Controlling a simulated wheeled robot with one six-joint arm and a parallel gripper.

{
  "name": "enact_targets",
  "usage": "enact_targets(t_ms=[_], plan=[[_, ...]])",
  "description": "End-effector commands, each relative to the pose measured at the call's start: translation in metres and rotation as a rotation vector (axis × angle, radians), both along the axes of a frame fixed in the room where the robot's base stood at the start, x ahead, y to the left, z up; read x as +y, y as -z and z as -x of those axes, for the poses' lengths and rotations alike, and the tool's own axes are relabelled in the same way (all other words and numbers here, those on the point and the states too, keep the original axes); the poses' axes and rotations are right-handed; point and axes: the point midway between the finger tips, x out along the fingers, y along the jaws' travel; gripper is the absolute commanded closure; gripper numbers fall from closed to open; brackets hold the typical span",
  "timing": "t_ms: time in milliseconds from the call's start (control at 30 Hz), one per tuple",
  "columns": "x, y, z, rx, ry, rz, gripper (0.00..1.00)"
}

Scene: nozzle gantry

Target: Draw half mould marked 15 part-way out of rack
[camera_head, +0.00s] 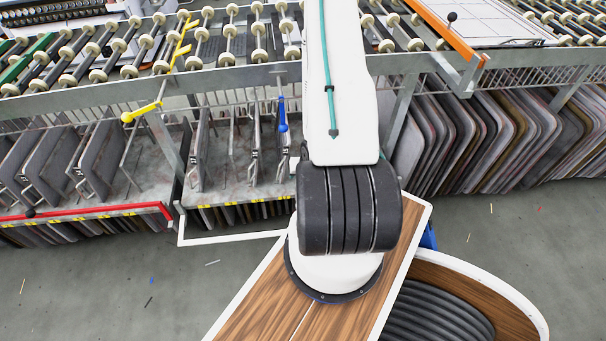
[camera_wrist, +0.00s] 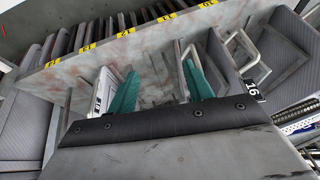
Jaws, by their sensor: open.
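In the wrist view my gripper (camera_wrist: 160,88) is open, its two teal fingers spread apart over the rack. Grey upright plates stand in the rack bay between and behind the fingers; I see nothing held. A half mould with a metal loop handle and a black tag reading 16 (camera_wrist: 253,90) stands to the right of the right finger. A pale part with a small black tag (camera_wrist: 98,103) is beside the left finger; its number is not clear. I cannot make out a tag reading 15. In the head view my arm hides the gripper and part of the rack (camera_head: 240,190).
A shelf edge with yellow number labels (camera_wrist: 125,31) crosses the top of the wrist view. In the head view, roller conveyors (camera_head: 230,45) run above the racks. Many moulds (camera_head: 480,140) stand at the right. A red-edged shelf (camera_head: 85,213) is at the left. Grey floor in front is open.

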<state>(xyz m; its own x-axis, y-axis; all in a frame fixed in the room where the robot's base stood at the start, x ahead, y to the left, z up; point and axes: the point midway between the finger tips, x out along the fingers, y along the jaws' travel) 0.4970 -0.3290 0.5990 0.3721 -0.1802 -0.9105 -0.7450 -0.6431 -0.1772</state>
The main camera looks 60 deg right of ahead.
Motion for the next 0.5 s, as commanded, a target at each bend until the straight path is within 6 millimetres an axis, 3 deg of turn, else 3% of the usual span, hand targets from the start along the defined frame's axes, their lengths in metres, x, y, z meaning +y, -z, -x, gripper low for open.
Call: enact_targets(t_ms=[500], plan=[[-0.0024,0.0037,-0.0038,-0.008,0.006,0.0,0.49]])
